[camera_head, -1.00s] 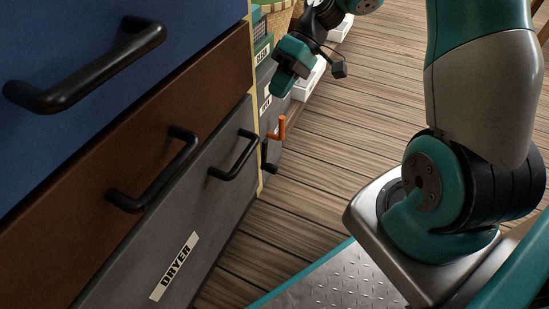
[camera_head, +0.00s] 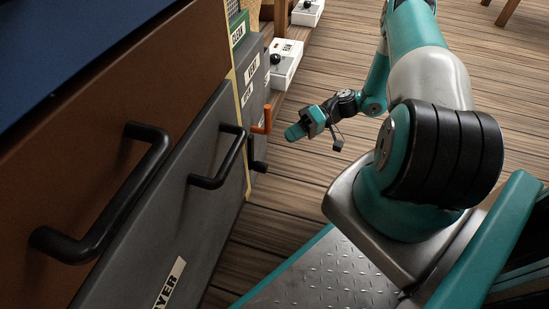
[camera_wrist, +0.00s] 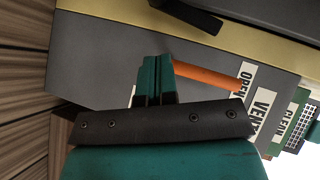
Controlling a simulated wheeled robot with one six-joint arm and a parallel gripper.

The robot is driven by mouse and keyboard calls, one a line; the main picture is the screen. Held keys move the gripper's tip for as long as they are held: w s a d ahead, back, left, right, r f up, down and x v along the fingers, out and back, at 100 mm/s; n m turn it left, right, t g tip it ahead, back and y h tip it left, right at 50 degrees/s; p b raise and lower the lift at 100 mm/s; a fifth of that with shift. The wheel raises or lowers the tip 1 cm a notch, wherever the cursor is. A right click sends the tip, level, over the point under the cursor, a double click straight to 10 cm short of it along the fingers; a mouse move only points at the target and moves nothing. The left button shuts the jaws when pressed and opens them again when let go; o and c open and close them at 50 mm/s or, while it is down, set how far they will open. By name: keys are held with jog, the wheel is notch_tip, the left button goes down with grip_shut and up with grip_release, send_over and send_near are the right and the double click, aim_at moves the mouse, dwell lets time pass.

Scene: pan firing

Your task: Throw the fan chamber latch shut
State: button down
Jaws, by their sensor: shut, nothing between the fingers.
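An orange lever (camera_head: 266,122) stands out from a grey panel (camera_head: 251,105) past the DRYER front. I cannot tell for sure whether it is the fan chamber latch. It also shows in the wrist view as an orange bar (camera_wrist: 205,75), partly hidden behind my fingers, beside a label reading OPEN (camera_wrist: 242,80). A small black handle (camera_head: 258,163) sits just below it. My gripper (camera_head: 293,132) is shut and empty, to the right of the orange lever with a small gap in the head view. In the wrist view its fingertips (camera_wrist: 155,75) overlap the bar's near end.
The DRYER front (camera_head: 205,150) has a black handle (camera_head: 222,160). A brown drawer (camera_head: 130,90) has a larger black handle (camera_head: 110,200). White boxes with black knobs (camera_head: 285,62) stand on the plank floor behind.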

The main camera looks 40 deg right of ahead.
jog(key=s+a+f+b, duration=0.1)
jog(key=a+f+b, duration=0.2)
jog(key=a, duration=0.4)
jog(key=shift+a+b, duration=0.2)
jog(key=shift+b, duration=0.25)
